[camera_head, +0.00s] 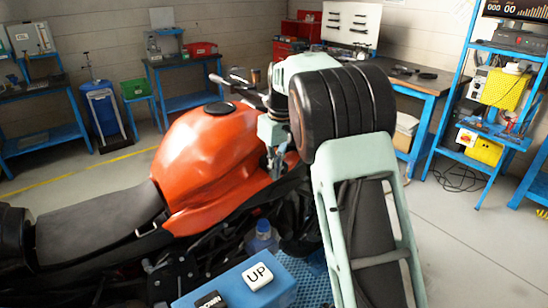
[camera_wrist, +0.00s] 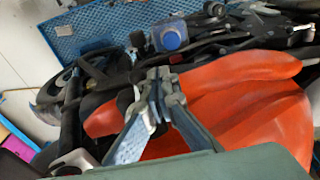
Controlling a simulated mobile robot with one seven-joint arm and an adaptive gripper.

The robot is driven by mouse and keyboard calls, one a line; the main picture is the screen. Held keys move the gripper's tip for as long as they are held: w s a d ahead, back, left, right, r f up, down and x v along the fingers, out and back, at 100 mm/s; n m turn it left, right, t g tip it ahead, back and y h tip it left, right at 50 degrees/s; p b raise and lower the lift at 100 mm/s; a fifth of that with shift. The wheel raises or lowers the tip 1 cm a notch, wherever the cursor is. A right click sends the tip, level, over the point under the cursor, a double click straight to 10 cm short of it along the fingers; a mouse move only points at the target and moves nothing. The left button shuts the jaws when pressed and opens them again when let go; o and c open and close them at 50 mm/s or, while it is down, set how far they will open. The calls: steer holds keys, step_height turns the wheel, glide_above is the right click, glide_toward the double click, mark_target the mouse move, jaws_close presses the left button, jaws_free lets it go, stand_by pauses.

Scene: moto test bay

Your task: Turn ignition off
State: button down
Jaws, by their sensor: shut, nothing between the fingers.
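The motorcycle has an orange tank (camera_head: 215,155) and a dark seat (camera_head: 95,218) in the head view. The tank also fills the right of the wrist view (camera_wrist: 255,110). My gripper (camera_head: 275,172) points down at the front end of the tank, near the handlebar area, partly behind my arm. In the wrist view my gripper (camera_wrist: 157,76) is shut and empty, with its tips over dark parts beside the orange bodywork. I cannot make out the ignition switch or a key; that area is hidden by the fingers and arm. Contact of the tips cannot be told.
A blue box with UP (camera_head: 258,276) and DOWN (camera_head: 211,300) buttons stands in front. A blue-capped bottle (camera_head: 263,230) is beside the motorcycle; it shows in the wrist view (camera_wrist: 170,38). Blue workbenches (camera_head: 187,101) line the wall. The floor at right is partly clear.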

steer(key=shift+d, duration=0.2)
stand_by(0.3)
steer(key=shift+d, duration=0.65)
steer(key=shift+w+d+p, duration=0.15)
steer(key=shift+d+p, duration=0.2)
steer(key=shift+d, duration=0.2)
steer(key=shift+d, duration=0.1)
steer(key=shift+r, duration=0.2)
steer(key=shift+a+r+p, duration=0.35)
steer(key=shift+r+p, duration=0.05)
steer(key=shift+p, duration=0.1)
